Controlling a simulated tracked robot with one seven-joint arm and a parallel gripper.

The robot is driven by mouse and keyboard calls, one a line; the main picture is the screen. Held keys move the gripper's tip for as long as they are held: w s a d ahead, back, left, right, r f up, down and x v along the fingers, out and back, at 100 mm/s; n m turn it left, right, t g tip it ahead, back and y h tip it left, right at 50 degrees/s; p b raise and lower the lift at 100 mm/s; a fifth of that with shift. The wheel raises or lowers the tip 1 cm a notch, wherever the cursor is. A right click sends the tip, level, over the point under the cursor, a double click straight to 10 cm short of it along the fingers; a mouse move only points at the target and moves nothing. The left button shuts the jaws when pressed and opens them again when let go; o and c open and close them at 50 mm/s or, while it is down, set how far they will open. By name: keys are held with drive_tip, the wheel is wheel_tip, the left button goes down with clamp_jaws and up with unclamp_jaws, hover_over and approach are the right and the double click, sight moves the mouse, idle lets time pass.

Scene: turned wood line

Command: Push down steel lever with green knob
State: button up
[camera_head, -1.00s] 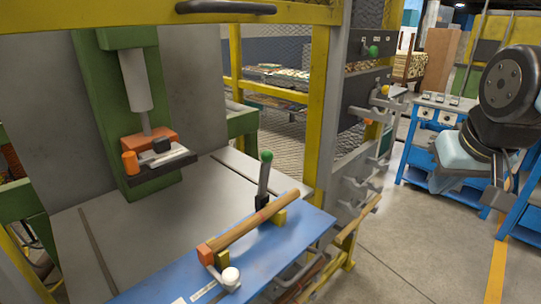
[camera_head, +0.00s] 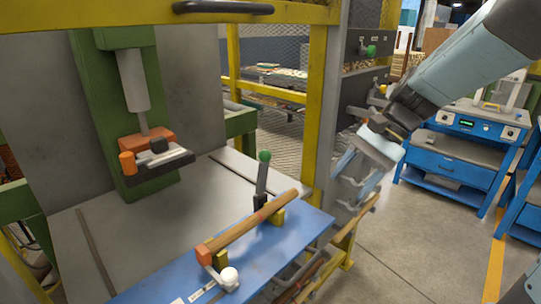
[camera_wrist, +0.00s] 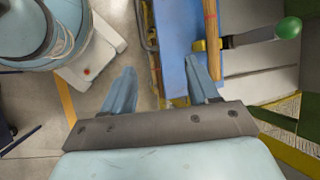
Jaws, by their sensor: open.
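The steel lever (camera_head: 262,180) with a green knob (camera_head: 264,156) stands nearly upright from a black base at the back of the blue plate. In the wrist view, the green knob (camera_wrist: 288,27) and steel lever (camera_wrist: 256,37) lie at upper right, outside the fingers. My gripper (camera_head: 351,172) is right of the lever in the head view, apart from it, beside the yellow frame. The wrist view shows my gripper (camera_wrist: 160,66) open with nothing between its two pale blue fingers. A turned wood bar (camera_head: 250,221) lies on yellow supports on the blue plate (camera_head: 265,258), close to the lever.
A yellow post (camera_head: 316,100) stands between the lever and my arm. A second green knob (camera_head: 369,51) is on the dark panel behind. A white knob (camera_head: 229,276) is at the plate's front. The green press (camera_head: 115,110) stands left. Blue benches (camera_head: 450,165) stand right.

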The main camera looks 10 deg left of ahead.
drive_tip(key=w+a+f+m+g+y, duration=0.1)
drive_tip(key=w+a+m+g+y, duration=0.25)
drive_tip(key=w+a+y, duration=0.2)
drive_tip(key=m+y, duration=0.4)
drive_tip(key=y, duration=0.1)
approach(265, 157)
drive_tip(key=x, duration=0.3)
drive_tip(key=w+x, duration=0.1)
drive_tip(key=x, duration=0.5)
drive_tip(key=shift+w+a+f, duration=0.15)
drive_tip(key=shift+a+f, duration=0.25)
drive_tip(key=shift+a, duration=0.2)
clamp_jaws()
